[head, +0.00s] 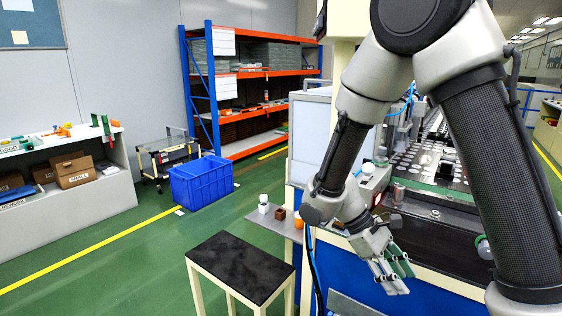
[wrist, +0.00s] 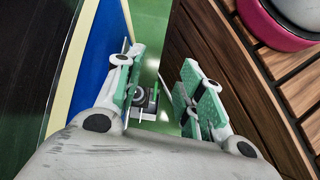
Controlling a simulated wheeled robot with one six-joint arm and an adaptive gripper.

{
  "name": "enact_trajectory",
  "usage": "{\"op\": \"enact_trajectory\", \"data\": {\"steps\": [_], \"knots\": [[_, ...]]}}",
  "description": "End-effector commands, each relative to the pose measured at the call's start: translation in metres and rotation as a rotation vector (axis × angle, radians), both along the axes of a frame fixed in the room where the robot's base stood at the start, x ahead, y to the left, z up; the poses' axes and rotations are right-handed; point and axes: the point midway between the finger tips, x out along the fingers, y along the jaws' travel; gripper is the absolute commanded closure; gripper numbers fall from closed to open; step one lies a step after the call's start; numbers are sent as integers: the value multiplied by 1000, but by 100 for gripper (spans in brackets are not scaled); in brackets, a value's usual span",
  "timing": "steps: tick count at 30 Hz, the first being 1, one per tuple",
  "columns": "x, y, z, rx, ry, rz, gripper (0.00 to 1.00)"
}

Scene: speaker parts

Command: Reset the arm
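My arm comes down from the top right of the head view, bent at the elbow. My gripper (head: 394,273) hangs at its end, pointing down, in front of the blue and cream front of the machine (head: 440,292). In the wrist view my gripper (wrist: 165,88) has its two green-padded fingers clearly apart, with nothing between them. Green floor and a small dark and grey object far below show through the gap. The machine's blue side (wrist: 85,75) is left of the fingers in the wrist view.
A black-topped stand (head: 242,266) is left of my gripper, with floor around it. A small grey ledge (head: 262,222) by the machine carries white, brown and orange parts. A blue crate (head: 201,184), a storage rack (head: 262,128) and a white bench (head: 75,205) are farther back.

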Motion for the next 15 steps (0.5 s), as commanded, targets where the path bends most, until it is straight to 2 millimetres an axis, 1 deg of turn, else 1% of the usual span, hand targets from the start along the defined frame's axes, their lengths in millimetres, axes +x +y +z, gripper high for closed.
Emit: {"op": "enact_trajectory", "data": {"steps": [1,3,8,15], "knots": [[-3,-5,17,65,-59,-65,62],[-8,-10,37,148,-135,-151,62],[-21,-24,81,320,-321,-331,62],[-47,-54,143,515,-629,-557,62]]}}
